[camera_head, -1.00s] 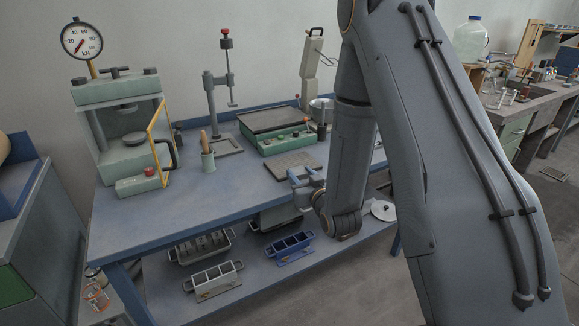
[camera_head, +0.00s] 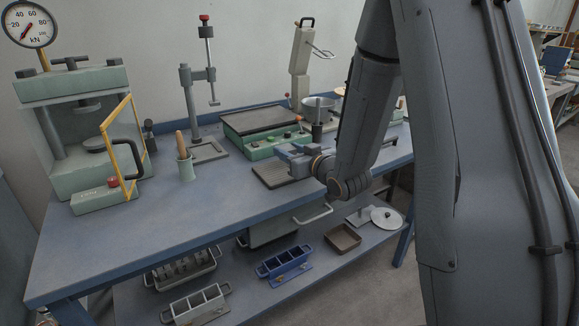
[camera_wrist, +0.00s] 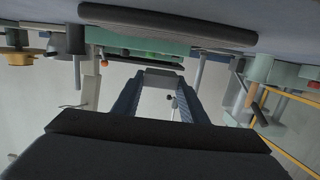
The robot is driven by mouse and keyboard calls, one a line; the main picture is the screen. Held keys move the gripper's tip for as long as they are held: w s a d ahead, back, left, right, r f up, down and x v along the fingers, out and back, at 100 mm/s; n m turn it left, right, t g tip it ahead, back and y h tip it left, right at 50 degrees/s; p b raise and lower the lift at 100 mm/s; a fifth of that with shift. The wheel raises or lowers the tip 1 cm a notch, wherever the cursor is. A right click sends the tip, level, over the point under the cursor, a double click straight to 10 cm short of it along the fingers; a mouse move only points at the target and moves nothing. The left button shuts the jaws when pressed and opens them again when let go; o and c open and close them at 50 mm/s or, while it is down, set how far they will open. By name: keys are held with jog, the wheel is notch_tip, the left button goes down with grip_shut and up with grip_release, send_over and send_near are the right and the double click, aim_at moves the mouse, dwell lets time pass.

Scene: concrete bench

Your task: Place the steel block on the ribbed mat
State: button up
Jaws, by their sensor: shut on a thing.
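My gripper (camera_head: 292,153) reaches leftward, level, over the ribbed mat (camera_head: 271,177) in the head view. The dark, flat mat lies on the blue bench, in front of the green-framed tray. In the wrist view my two blue fingers (camera_wrist: 160,88) are shut on the grey steel block (camera_wrist: 163,77) at their tips. The block is hard to make out in the head view. A dark slab near the top of the inverted wrist view looks like the mat (camera_wrist: 165,24), apart from the block. The exact height of the block above the mat cannot be told.
The green-framed tray (camera_head: 292,140) stands just behind the mat. Bench (camera_head: 200,215) front is clear.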

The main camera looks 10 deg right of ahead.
jog(key=shift+f, duration=2.3)
jog(key=shift+f, duration=0.1)
jog(key=o, duration=1.4)
jog(key=shift+s+d, duration=0.1)
jog(key=shift+s, duration=0.1)
jog(key=v, duration=1.1)
jog(key=shift+s, duration=0.3)
